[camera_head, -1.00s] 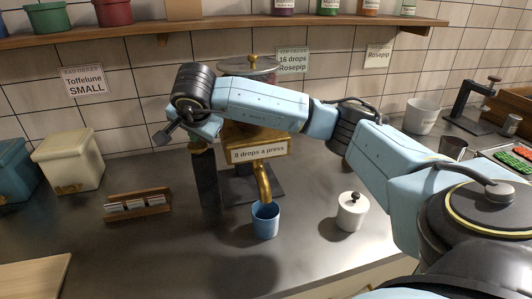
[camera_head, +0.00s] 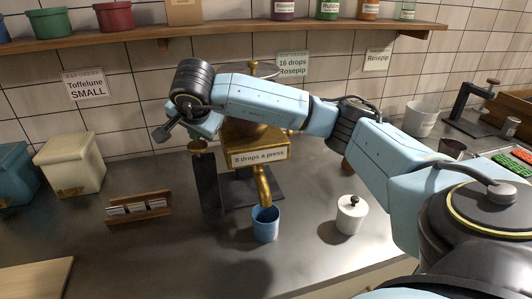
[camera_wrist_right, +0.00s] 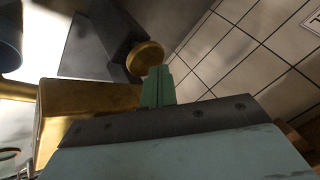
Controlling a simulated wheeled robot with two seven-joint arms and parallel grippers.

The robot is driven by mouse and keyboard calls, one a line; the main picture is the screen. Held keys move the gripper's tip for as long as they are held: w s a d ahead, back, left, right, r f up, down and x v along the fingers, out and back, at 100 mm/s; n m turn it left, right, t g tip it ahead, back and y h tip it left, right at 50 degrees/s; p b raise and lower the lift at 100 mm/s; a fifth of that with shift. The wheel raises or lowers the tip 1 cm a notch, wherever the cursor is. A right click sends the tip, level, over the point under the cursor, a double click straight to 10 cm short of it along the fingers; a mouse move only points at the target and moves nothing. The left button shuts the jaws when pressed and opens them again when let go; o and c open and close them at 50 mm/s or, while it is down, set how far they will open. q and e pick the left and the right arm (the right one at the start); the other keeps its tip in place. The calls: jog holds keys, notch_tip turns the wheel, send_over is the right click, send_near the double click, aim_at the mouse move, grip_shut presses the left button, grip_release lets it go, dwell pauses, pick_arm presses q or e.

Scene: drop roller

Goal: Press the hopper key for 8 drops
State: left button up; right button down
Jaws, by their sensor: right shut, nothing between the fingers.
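The brass hopper (camera_head: 240,133), labelled "8 drops a press", stands behind a blue cup (camera_head: 265,224), with its curved spout over the cup. The round brass key (camera_head: 199,146) tops a dark post left of the hopper and also shows in the right wrist view (camera_wrist_right: 145,57). My right gripper (camera_head: 205,133) is above the key, pointing down. Its shut, empty green fingertips (camera_wrist_right: 157,72) appear close by the key's edge in the wrist view; I cannot tell whether they touch it. My arm hides part of the hopper. The cup's contents are not clear. My left gripper is out of view.
A white lidded jar (camera_head: 351,216) stands right of the cup. The front counter is mostly clear.

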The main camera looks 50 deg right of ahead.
aim_at(197, 146)
jog(key=shift+r, duration=0.15)
notch_tip(197, 146, up, 6)
jog(key=p, duration=0.4)
jog(key=shift+f, duration=0.2)
dwell(0.7)
